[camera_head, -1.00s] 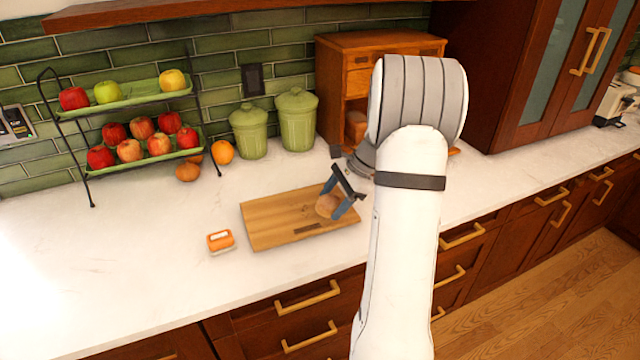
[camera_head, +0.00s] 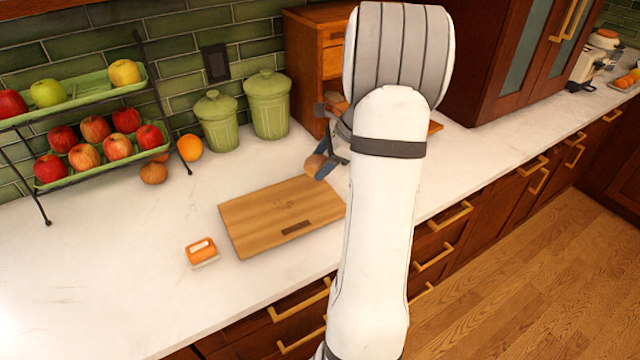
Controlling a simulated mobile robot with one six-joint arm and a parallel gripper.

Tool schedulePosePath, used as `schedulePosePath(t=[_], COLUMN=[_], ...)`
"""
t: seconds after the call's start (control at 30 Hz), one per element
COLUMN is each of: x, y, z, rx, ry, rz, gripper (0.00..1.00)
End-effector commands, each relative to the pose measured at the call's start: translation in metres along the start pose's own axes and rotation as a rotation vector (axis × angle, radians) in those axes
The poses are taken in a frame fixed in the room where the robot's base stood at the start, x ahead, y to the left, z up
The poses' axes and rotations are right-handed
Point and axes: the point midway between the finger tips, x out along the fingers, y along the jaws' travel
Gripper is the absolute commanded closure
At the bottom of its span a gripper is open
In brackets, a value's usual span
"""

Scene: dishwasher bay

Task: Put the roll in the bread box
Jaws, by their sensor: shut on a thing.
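The roll (camera_head: 314,164) is brown and round. My gripper (camera_head: 323,168) is shut on it and holds it beyond the back right corner of the cutting board, in front of the bread box. My gripper and wrist are partly hidden by my white arm. The wooden bread box (camera_head: 303,62) stands at the back against the green tiles. Its front is open at the lower part, with a brown flap edge at counter level on the right. Most of its opening and anything inside are hidden behind my arm.
The bare cutting board (camera_head: 270,212) lies on the white counter, with an orange-and-white block (camera_head: 201,251) at its left. Two green canisters (camera_head: 268,105) stand left of the bread box. A fruit rack (camera_head: 90,120) stands further left, with loose fruit beside it. Tall cabinets (camera_head: 490,60) stand right.

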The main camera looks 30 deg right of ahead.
Motion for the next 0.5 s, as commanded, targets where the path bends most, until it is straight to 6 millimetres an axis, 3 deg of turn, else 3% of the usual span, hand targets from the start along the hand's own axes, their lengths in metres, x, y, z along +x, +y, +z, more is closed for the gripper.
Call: schedulePosePath(t=[0.5], x=[0.055], y=[0.009], z=[-0.033], rx=[0.001], ry=[-0.001], rz=[0.002], gripper=[0.61])
